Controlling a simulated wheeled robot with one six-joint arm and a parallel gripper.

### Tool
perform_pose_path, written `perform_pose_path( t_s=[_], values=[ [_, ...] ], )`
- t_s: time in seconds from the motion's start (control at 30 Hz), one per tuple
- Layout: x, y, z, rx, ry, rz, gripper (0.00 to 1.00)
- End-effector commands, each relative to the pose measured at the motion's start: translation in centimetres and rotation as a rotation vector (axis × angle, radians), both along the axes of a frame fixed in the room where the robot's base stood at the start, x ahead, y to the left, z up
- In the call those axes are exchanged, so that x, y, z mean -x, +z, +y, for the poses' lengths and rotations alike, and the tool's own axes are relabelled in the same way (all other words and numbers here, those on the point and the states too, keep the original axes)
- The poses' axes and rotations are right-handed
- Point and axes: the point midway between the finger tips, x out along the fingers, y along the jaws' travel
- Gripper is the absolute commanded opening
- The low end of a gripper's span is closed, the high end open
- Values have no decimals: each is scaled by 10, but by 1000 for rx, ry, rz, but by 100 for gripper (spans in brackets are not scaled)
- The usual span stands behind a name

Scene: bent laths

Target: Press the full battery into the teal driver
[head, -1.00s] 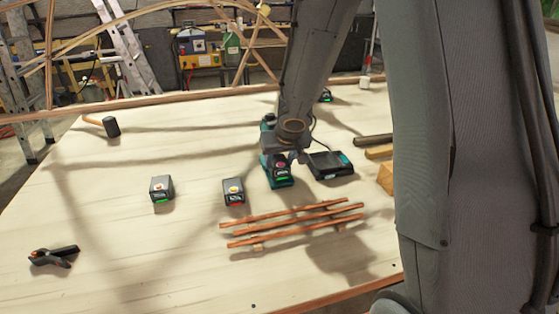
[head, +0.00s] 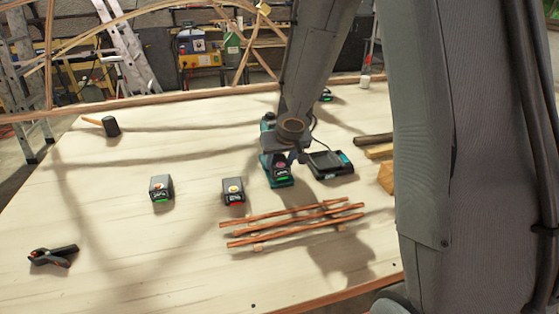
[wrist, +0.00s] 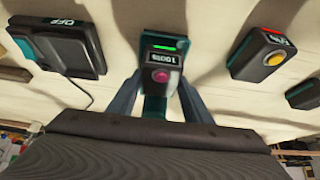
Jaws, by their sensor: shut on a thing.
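My gripper (head: 282,157) points down with its fingers on both sides of a dark battery (head: 280,170). In the wrist view this battery (wrist: 163,60) shows a green bar, a 100% readout and a pink dot, between my two fingers (wrist: 160,88). The teal driver (head: 278,184) lies under and around the battery, and part of it shows behind my wrist. In the wrist view, teal parts of the driver (wrist: 154,106) show below the battery. My gripper hides much of the driver, so I cannot tell how deep the battery sits.
A charger (head: 331,165) marked OFF in the wrist view stands close on the right. A red-lit battery (head: 233,192) and a green-lit battery (head: 161,188) stand to the left. Copper-coloured laths (head: 290,224) lie in front. A clamp (head: 54,256) and mallet (head: 110,127) lie farther left, with bare table between.

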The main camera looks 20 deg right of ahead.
Motion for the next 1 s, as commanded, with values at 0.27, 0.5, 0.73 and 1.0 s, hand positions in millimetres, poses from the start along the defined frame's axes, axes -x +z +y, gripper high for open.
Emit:
perform_pose_path(
  t_s=[0.27,0.5,0.73,1.0],
  values=[
    [-1,-4,0,0,1,-1,12],
    [-1,-8,0,0,0,-1,12],
    [0,-10,0,0,0,-1,12],
    [0,-10,0,0,0,-1,12]
  ],
)
